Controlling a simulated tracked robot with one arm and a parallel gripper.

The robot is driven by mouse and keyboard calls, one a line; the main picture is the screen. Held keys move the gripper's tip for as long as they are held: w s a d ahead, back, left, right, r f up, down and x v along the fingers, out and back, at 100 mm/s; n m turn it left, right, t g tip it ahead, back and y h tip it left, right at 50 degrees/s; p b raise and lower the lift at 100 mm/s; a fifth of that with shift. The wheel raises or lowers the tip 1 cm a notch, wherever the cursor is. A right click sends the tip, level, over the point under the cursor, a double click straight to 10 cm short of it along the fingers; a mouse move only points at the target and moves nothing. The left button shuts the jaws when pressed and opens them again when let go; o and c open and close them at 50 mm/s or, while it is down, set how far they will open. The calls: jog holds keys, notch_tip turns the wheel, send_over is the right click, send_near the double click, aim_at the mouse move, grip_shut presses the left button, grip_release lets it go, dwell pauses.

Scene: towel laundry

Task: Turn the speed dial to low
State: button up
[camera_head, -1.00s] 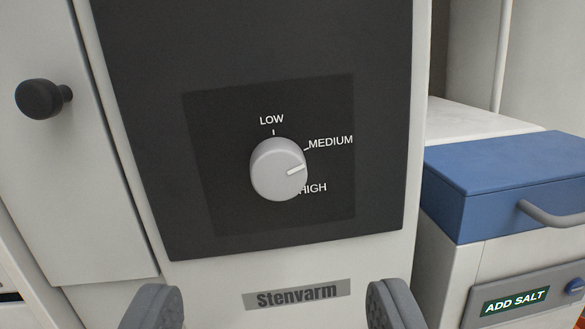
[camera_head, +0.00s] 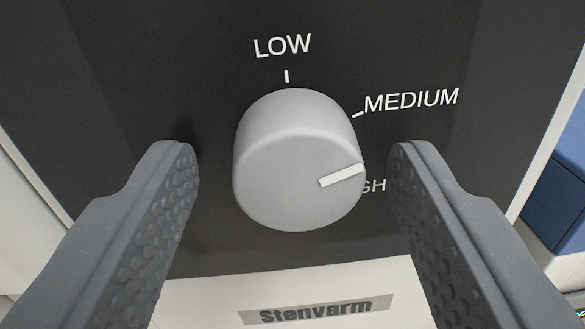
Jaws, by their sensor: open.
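The speed dial (camera_head: 290,165) is a light grey round knob on a dark panel. Its white pointer line is at the right of its face, pointing right and slightly up, below the MEDIUM mark (camera_head: 411,101). The LOW mark (camera_head: 283,46) is above the knob. The HIGH label is partly hidden behind the knob's lower right side. My gripper (camera_head: 290,165) is open, with one dark grey finger on each side of the knob. Gaps show between the fingers and the knob.
The dark panel (camera_head: 130,50) fills most of the view. A light strip with the Stenvarm plate (camera_head: 318,310) lies below it. A blue box (camera_head: 560,190) stands at the right edge.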

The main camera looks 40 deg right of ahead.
jog(key=c, duration=1)
jog(key=shift+a, duration=0.15)
